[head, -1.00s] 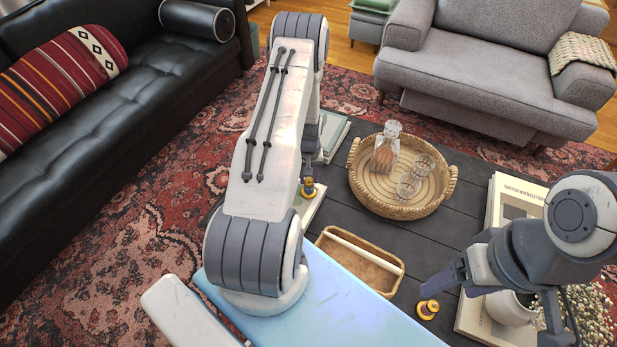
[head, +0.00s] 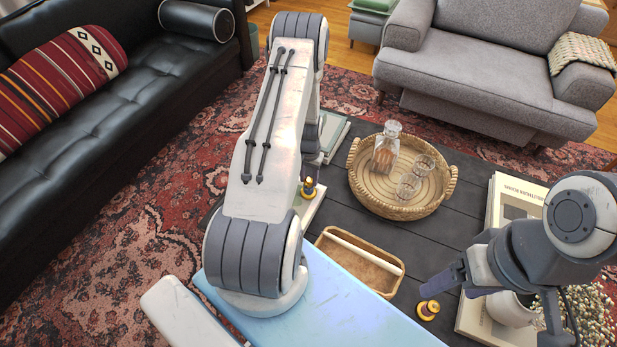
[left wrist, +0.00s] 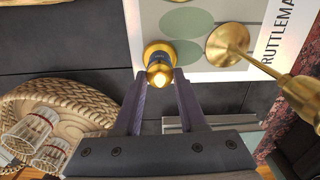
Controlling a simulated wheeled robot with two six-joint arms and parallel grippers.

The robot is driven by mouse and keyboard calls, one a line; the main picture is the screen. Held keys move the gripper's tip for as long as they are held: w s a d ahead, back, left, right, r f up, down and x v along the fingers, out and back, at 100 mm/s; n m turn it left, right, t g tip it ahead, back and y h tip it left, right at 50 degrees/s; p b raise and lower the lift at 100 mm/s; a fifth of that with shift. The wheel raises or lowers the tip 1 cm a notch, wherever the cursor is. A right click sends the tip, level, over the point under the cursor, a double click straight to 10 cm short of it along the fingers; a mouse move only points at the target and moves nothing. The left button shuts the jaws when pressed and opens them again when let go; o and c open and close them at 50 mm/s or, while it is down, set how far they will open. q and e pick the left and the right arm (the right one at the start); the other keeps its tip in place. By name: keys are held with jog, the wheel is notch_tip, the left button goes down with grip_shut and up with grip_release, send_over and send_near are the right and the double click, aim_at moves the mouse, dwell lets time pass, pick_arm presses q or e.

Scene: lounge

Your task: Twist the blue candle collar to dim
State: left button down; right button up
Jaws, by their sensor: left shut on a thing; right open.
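A small candle (left wrist: 159,74) with a gold base and a glowing top stands on a pale printed book (left wrist: 226,74) in the left wrist view. My left gripper (left wrist: 160,82) is shut on it, one finger on each side. In the head view this candle (head: 309,191) shows just beside my left arm, which hides most of the left gripper. My right gripper (head: 450,288) is open at the lower right, close above a second small gold-based candle (head: 428,310) on the dark table.
A tall brass holder (left wrist: 233,44) stands near the held candle. A wicker tray (head: 449,186) with a decanter and glasses sits on the dark table (head: 440,247). A wooden box (head: 322,240) is nearer. Books (head: 488,215) and a white pot (head: 510,308) are at right.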

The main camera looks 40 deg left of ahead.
aim_at(309, 178)
pick_arm(q)
jog(key=shift+c, duration=2.3)
grip_release()
notch_tip(309, 178, up, 10)
jog(key=shift+r, duration=0.25)
jog(key=shift+p, duration=0.3)
jog(key=s+d+r+m+p, duration=0.1)
jog(key=d+r+m+p, duration=0.35)
jog(key=d+r, duration=1.65)
jog(key=s+d+r+m+p, duration=0.1)
jog(key=s+d+r+m, duration=0.1)
jog(key=s+d+r, duration=0.2)
jog(key=s+d+r+m+p, duration=0.1)
jog(key=s+d+r, duration=0.3)
jog(key=s, duration=0.5)
jog(key=s+d+r+m+h+p, duration=0.1)
jog(key=s+d+r+m, duration=0.2)
jog(key=s, duration=0.4)
jog(key=shift+s+d+r+p, duration=0.2)
jog(key=shift+d+r+p, duration=0.25)
jog(key=shift+d, duration=0.65)
